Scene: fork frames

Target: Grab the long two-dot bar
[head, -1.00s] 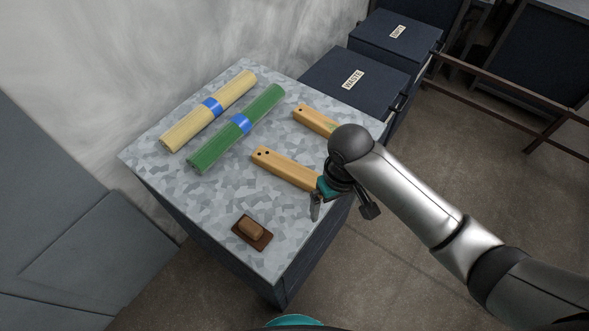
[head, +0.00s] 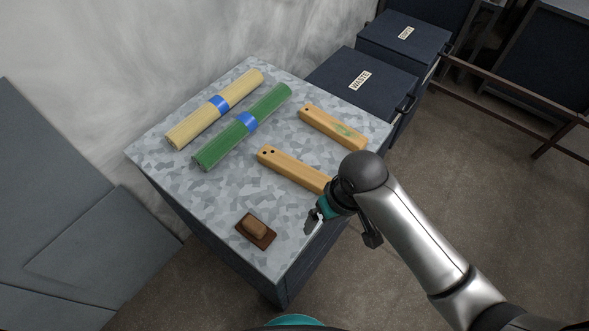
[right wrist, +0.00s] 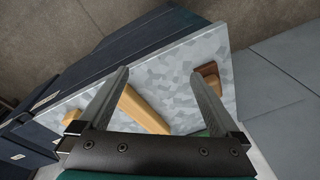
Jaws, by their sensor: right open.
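A long wooden bar (head: 288,167) with two dark dots at its left end lies on the speckled table (head: 203,198). Its right end is hidden behind my right arm. A second wooden bar (head: 330,126), with a green mark, lies behind it; its dots are too small to count surely. My right gripper (head: 312,222) is open and empty near the table's front right edge, to the near side of the two-dot bar. In the right wrist view, a wooden bar (right wrist: 142,112) shows between the open fingers (right wrist: 160,76), apart from them. My left gripper is out of view.
A yellow bundle (head: 195,125) and a green bundle (head: 218,147), both with blue bands, lie at the table's left. Dark waste boxes (head: 345,82) stand behind.

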